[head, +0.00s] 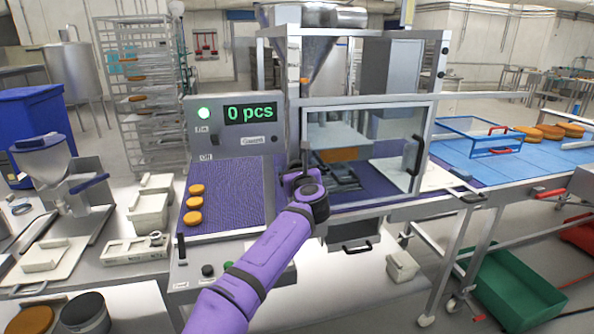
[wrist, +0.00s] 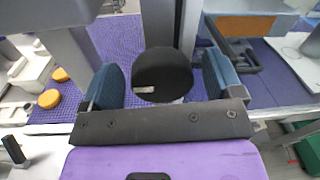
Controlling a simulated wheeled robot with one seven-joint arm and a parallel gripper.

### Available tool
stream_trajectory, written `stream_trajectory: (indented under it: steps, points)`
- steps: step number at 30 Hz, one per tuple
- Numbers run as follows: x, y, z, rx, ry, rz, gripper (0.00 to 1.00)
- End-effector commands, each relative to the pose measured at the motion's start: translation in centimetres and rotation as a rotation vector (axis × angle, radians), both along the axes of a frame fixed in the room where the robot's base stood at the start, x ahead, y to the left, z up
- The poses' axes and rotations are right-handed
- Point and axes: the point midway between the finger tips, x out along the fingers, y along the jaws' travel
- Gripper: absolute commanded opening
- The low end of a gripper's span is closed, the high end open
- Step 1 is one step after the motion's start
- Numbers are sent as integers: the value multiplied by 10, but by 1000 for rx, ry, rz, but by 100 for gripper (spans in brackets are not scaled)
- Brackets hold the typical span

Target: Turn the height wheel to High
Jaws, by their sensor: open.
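The height wheel, a round black knob (wrist: 163,70), sits in the middle of the wrist view. It has a small pale mark low on its face. My gripper (wrist: 162,84) is open, with one blue finger on each side of the wheel. Gaps show between the fingers and the wheel, so I see no firm hold. In the head view my gripper (head: 300,177) is at the machine's front, just left of the clear guard door. The wheel is mostly hidden there by my gripper, and I cannot read any High mark.
A control panel (head: 232,128) showing "0 pcs" stands left of my gripper. Orange rounds (head: 194,203) lie on the purple belt (head: 232,196) at left. The guard door (head: 368,150) with its dark handle is close on the right. A blue frame (head: 478,136) sits on the right-hand belt.

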Motion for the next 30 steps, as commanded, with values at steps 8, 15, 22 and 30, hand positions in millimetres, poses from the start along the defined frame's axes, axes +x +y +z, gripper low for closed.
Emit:
stream_trajectory:
  steps: [8, 15, 22, 30]
  points:
    - [1, 0, 0, 0, 0, 0, 86]
    - [1, 0, 0, 0, 0, 0, 37]
    - [1, 0, 0, 13, 4, 0, 37]
    - [1, 0, 1, 124, 36, 1, 37]
